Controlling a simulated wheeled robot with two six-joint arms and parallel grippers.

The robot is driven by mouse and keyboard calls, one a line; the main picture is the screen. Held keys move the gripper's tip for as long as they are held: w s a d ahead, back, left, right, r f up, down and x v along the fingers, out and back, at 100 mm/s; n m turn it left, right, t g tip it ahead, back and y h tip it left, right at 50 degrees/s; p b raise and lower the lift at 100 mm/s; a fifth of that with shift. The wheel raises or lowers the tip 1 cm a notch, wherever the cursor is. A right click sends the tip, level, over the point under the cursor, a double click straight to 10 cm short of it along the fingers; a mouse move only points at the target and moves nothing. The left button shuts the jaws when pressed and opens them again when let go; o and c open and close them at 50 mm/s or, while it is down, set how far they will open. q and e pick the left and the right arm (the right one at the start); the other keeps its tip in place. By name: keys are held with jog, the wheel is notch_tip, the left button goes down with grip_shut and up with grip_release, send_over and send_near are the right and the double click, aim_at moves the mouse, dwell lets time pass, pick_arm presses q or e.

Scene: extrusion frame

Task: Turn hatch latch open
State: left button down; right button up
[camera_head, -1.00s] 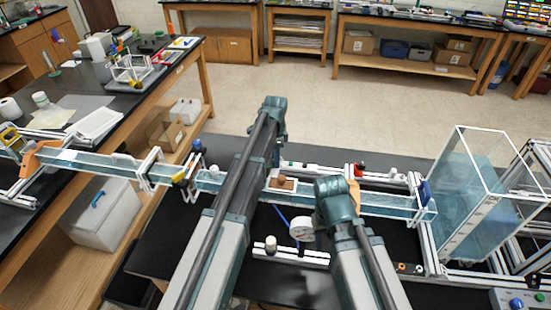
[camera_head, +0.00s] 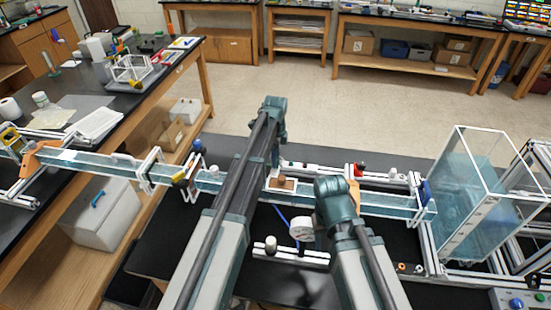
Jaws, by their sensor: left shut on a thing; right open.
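A flume, a long clear channel of light-blue water (camera_head: 390,203), runs across the benches. A small brown block (camera_head: 283,183) sits on a pale plate on the flume, just right of my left arm; I cannot tell whether it is the hatch latch. My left arm reaches up the middle of the view and crosses in front of the flume. My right arm stands to its right, its teal joint in front of the flume. The fingers of both grippers are hidden behind my own arm links, so I cannot see what they touch.
A clear tank (camera_head: 480,195) stands at the right end of the flume. A white round gauge-like part (camera_head: 302,229) with a blue hose (camera_head: 280,214) is beside my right arm. A white rail piece (camera_head: 290,255) lies on the black bench. Open floor (camera_head: 300,100) lies beyond.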

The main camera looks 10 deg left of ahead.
pick_arm(q)
jog(key=c, duration=0.5)
grip_release()
jog(key=shift+c, duration=0.2)
jog(key=shift+r, duration=0.1)
notch_tip(320, 180, up, 14)
jog(key=p, duration=1.4)
jog(key=shift+f, duration=0.2)
